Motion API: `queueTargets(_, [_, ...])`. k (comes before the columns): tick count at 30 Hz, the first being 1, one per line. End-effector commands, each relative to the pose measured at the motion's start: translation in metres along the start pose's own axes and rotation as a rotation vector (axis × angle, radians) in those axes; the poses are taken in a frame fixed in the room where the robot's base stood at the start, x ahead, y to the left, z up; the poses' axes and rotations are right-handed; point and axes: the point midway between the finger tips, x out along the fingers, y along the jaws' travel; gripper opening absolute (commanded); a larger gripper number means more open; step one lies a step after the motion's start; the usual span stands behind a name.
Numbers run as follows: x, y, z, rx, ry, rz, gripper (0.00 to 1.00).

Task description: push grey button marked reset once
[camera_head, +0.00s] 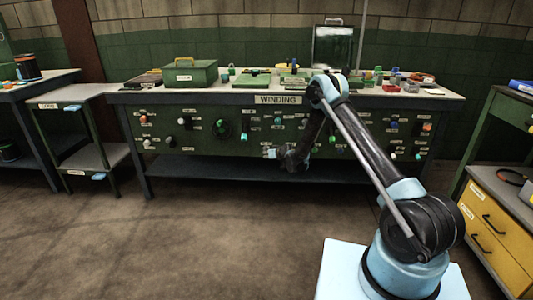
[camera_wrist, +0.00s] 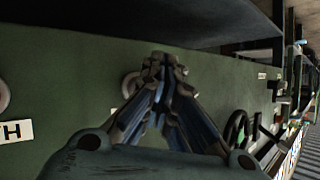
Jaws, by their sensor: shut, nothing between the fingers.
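My gripper (camera_head: 268,153) is in front of the green control panel (camera_head: 170,128) below the bench top. Its fingers are shut and empty. In the wrist view the closed fingertips (camera_wrist: 163,66) are close to the panel (camera_wrist: 70,80). A round pale button or knob (camera_wrist: 129,84) shows just left of the fingertips, partly hidden by them. I cannot tell whether the fingertips touch it. Its label is not visible. The word reset cannot be read in either view, so I cannot tell which control is the grey reset button.
Several knobs, including a white one (camera_head: 147,143), and small labels are spread over the panel. The bench top (camera_head: 140,98) carries a green box (camera_head: 190,73) and loose items. A dark lower shelf (camera_head: 220,168) runs beneath. A yellow drawer cabinet (camera_head: 500,228) stands right; floor between is clear.

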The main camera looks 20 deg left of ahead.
Motion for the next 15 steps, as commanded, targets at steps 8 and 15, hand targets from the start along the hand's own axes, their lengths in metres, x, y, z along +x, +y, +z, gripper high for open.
queueTargets(8, [0.0011, 0.0009, -0.0011, 0.000, 0.000, 0.000, 0.00])
queueTargets(15, [0.0049, 0.0038, -0.0051, 0.001, 0.000, 0.000, 0.00])
